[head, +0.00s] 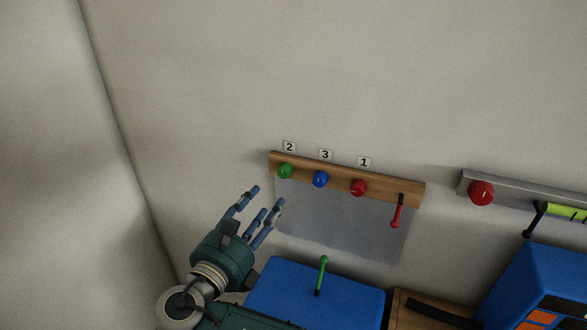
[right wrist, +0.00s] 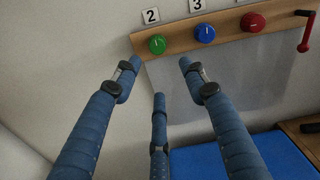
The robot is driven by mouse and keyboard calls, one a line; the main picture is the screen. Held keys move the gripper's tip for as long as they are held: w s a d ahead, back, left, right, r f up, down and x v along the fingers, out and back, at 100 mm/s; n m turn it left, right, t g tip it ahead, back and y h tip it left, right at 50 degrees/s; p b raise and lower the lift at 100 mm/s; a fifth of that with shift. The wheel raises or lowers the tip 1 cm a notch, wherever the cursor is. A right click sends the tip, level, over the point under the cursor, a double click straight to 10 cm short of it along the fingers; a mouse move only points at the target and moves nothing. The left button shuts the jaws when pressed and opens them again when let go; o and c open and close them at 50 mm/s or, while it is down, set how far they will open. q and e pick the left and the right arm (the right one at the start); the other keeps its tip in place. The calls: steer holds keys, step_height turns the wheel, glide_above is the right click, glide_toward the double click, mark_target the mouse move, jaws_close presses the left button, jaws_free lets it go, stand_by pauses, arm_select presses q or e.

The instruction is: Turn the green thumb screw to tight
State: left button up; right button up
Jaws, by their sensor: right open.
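The green thumb screw (head: 285,171) is the leftmost knob on a wooden rail on the wall, under the label 2. It also shows in the right wrist view (right wrist: 157,44), ahead of the fingers. My right gripper (head: 263,203) is open and empty, below and left of the green screw and apart from it. In the right wrist view its blue fingers (right wrist: 158,75) are spread, with the green screw seen between the two upper fingertips. My left gripper is not in view.
A blue knob (head: 320,179), a red knob (head: 358,187) and a red lever (head: 397,212) share the wooden rail (head: 410,192). Below stands a blue box (head: 345,297) with an upright green lever (head: 322,274). A metal rail with a red knob (head: 481,193) is to the right.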

mark_target(283, 177)
steer(key=x, duration=0.2)
steer(key=p+x, duration=0.1)
steer(key=x, duration=0.2)
steer(key=r+p+x, duration=0.1)
steer(key=x, duration=0.1)
steer(key=shift+w+d+r, duration=0.1)
steer(key=shift+w+d, duration=0.1)
steer(key=shift+w, duration=0.05)
steer(key=shift+p+x, duration=0.45)
steer(key=shift+x, duration=0.65)
steer(key=shift+w, duration=0.1)
steer(key=shift+c, duration=1)
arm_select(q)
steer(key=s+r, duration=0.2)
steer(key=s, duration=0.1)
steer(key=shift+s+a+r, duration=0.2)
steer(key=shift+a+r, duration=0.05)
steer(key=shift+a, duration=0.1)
arm_select(e)
steer(key=shift+f, duration=0.25)
jaws_close()
